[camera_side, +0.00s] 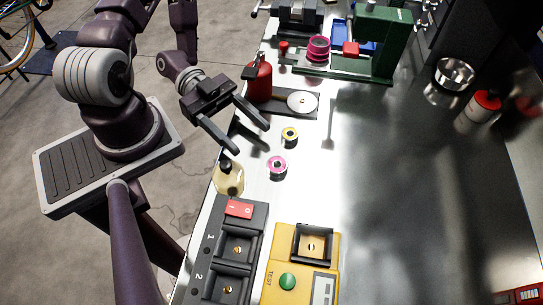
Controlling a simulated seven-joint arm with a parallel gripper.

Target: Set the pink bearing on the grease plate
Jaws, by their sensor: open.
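The pink bearing (278,167) is a small pink ring with a pale centre, lying on the metal bench. The silver round disc on a dark base, which looks like the grease plate (302,102), lies farther back beside a red can; nothing rests on it. My gripper (252,139) is open and empty, its two fingers spread above the left edge of the bench. It is to the left of the pink bearing and apart from it.
A yellow bearing (290,135) lies between the pink bearing and the plate. A red can (259,80), a small bottle (229,178), a green press (378,45), a black numbered tray (233,252) and a yellow tester (300,262) stand around. The bench's right side is mostly clear.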

